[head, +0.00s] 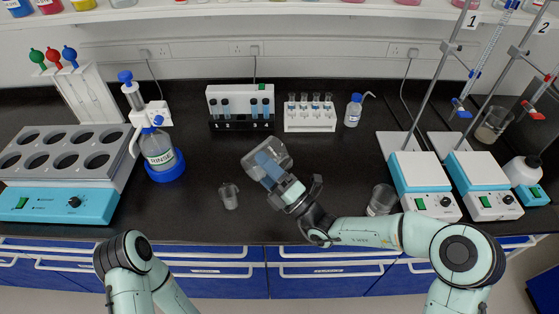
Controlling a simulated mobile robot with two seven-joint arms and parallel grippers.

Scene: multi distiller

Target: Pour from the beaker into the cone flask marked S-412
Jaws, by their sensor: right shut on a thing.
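My right gripper (270,166) is shut on a clear glass vessel (281,151), which looks like the beaker. It holds the vessel tilted near the middle of the black bench, and the fingers hide part of it. No liquid can be made out in it. A small clear glass vessel (229,197) stands below and left of it, apart from it. Another clear glass vessel (382,199) stands to the right, beyond my right wrist. No S-412 mark is readable, so I cannot tell which is the cone flask. My left gripper is out of view.
Two racks (240,105) (310,113) and a wash bottle (353,110) stand behind. Two stirrers (425,175) (483,175) with stands are at the right. The front middle is mostly clear.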

